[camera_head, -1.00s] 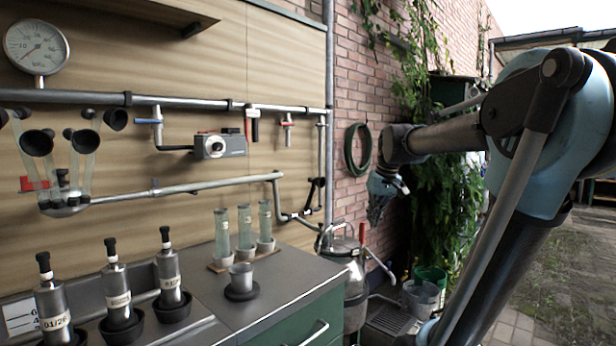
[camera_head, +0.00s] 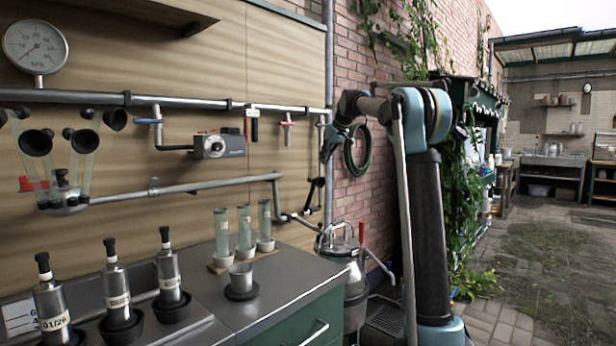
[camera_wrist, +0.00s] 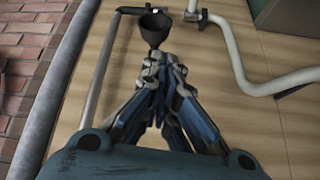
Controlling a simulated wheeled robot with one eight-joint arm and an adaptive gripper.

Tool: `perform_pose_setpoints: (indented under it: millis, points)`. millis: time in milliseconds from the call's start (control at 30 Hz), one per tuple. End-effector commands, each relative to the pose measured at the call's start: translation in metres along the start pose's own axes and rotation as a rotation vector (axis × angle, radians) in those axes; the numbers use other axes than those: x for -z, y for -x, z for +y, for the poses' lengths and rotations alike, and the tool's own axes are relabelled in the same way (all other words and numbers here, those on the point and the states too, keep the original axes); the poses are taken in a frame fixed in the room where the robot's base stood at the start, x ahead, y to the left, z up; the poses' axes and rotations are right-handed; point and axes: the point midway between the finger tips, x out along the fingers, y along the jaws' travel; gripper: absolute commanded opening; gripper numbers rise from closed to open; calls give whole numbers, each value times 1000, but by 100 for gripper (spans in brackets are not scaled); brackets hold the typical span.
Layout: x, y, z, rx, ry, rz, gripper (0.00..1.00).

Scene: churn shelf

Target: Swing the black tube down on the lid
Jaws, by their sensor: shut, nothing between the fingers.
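The black tube (camera_head: 317,187) hangs at the lower end of a thin upright pipe, beside the board's right edge. In the wrist view, a black cup-shaped end (camera_wrist: 155,28) shows just beyond my fingertips; contact cannot be told. A dark elbow (camera_wrist: 131,10) joins it to the thin pipe. My gripper (camera_head: 326,154) points down in front of the board edge, above the black tube. In the wrist view my gripper (camera_wrist: 164,62) has its fingertips together, empty. The lid (camera_head: 342,243) tops a metal churn (camera_head: 356,280) on the floor below, right of the counter.
A bent pipe (camera_head: 275,185) runs close left of the black tube. A thick upright pipe (camera_head: 328,60) and a hose coil (camera_head: 357,150) are close by. A red-topped handle (camera_head: 361,232) stands by the lid. The counter (camera_head: 285,285) holds glass tubes (camera_head: 244,228) and a cup.

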Motion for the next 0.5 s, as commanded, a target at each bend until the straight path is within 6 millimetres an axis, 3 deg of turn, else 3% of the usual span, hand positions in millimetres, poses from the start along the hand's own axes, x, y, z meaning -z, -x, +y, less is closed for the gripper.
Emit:
perform_pose_setpoints:
  millis: [100, 200, 500]
  points:
    - [29, -15, 4, 12, 31, 20, 0]
    - [45, -24, 6, 18, 49, 31, 0]
    - [57, -31, 8, 23, 66, 43, 0]
